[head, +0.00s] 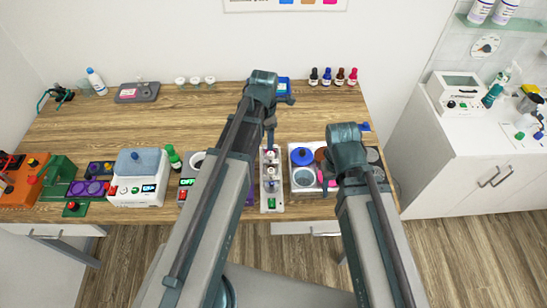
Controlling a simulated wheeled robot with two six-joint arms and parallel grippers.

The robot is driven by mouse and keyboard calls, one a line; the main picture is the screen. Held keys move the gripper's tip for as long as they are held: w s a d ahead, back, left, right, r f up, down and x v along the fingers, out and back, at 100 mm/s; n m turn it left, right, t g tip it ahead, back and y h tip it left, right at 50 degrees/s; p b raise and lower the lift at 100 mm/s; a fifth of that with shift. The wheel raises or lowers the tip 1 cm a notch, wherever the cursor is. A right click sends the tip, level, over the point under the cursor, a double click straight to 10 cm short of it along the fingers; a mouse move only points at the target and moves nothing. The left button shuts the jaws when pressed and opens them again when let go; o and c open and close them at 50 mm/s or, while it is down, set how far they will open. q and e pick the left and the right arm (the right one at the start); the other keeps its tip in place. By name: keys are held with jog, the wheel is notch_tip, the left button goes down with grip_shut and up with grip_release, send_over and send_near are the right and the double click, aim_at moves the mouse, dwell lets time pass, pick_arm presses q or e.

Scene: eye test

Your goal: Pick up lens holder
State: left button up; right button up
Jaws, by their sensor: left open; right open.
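A white tray (290,187) with several round discs, among them a blue one (302,156) and a grey one (304,178), lies at the front edge of the wooden table. A purple piece with round openings (88,187) lies at the left front. I cannot tell which of these, if any, is the lens holder. My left gripper (271,122) is open above the middle of the table, apart from the tray. My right gripper (333,177) is open above the tray's right part; my wrist hides much of it and of the discs there.
A white device (138,190) with a blue-grey top and an orange unit (20,185) stand at the left front. A narrow white stand (271,204) is left of the tray. The left-middle tabletop is clear.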

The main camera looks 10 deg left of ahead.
aim_at(271, 161)
pick_arm(q)
notch_tip(271, 161, down, 9)
jog(key=b, duration=0.8)
jog(key=shift+d+r+b, duration=0.1)
jog(key=shift+r+b, duration=0.05)
jog(key=shift+b, duration=0.25)
jog(key=shift+r, duration=0.1)
jog(key=f+b, duration=0.1)
jog(key=d+f+b, duration=0.1)
jog(key=f+b, duration=0.3)
jog(key=shift+w+d+f, duration=0.15)
jog(key=shift+w+f, duration=0.05)
jog(key=shift+w, duration=0.05)
jog(key=shift+r, duration=0.1)
grip_shut()
